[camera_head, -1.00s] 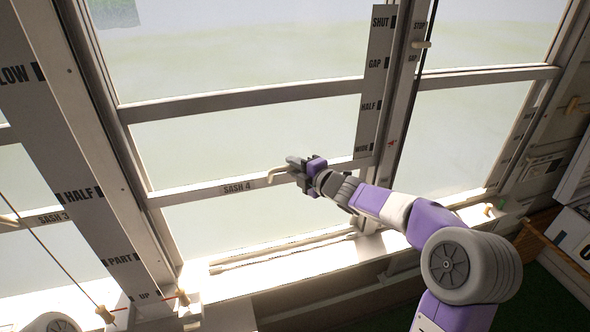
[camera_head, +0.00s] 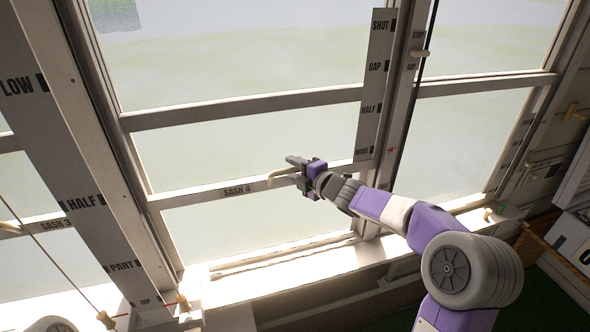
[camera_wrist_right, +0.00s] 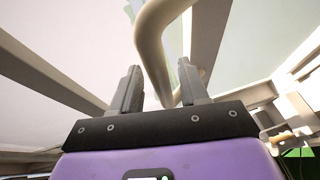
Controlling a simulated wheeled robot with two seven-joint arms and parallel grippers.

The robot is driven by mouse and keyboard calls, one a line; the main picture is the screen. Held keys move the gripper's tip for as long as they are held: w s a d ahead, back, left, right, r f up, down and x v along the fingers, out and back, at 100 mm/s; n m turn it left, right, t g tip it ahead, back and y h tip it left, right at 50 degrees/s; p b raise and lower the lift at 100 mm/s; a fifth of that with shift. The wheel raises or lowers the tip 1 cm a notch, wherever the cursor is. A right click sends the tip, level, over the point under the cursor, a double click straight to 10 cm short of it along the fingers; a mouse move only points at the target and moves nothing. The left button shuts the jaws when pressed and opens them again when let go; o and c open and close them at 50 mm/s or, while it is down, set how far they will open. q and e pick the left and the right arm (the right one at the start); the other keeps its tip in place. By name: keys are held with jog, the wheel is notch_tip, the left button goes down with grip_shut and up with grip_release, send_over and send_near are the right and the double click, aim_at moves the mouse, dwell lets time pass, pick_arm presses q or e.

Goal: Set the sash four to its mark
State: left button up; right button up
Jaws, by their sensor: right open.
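Sash four is the pale framed window pane in the middle. Its lower rail carries the label SASH 4 (camera_head: 237,191) and a cream hooked handle (camera_head: 280,175). A mark plate (camera_head: 376,88) at the right reads SHUT, GAP, HALF and WIDE from top to bottom. My right gripper (camera_head: 298,167) is open at the handle. In the right wrist view the handle (camera_wrist_right: 153,40) passes between the open fingers; I cannot tell whether they touch it. My left gripper is out of view.
Sash 3 (camera_head: 52,226) and its mark plate (camera_head: 85,205), with LOW, HALF, PART and UP, are at the left. A cord with a wooden knob (camera_head: 106,320) hangs there. A cord stop peg (camera_head: 420,54) is on the right post. The sunlit sill (camera_head: 300,265) is clear below sash four.

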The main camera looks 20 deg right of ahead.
jog(key=v, duration=0.7)
jog(key=shift+s, duration=0.3)
jog(key=shift+d+r, duration=0.1)
jog(key=s+a+f+m+g+b, duration=0.1)
jog(key=a+f+m+g+b, duration=0.2)
jog(key=f, duration=0.8)
jog(key=s+a+f+m+g, duration=0.1)
jog(key=s+a+f+m, duration=0.15)
jog(key=f+m, duration=0.6)
jog(key=s+a+f+m+g+b, duration=0.15)
jog(key=a+f, duration=0.25)
jog(key=f, duration=1)
jog(key=s+a+f+m+g+b, duration=0.2)
jog(key=s+a+f+m+g, duration=0.2)
jog(key=s+f, duration=0.7)
jog(key=s+a+f+m+g+h+b, duration=0.1)
jog(key=s+a+f+m+g+b, duration=0.2)
jog(key=s+f, duration=0.9)
jog(key=a+m+g, duration=0.1)
jog(key=m+g, duration=0.1)
jog(key=m, duration=0.1)
jog(key=shift+s+a+m, duration=0.25)
jog(key=shift+s+m, duration=0.05)
jog(key=shift+s, duration=0.1)
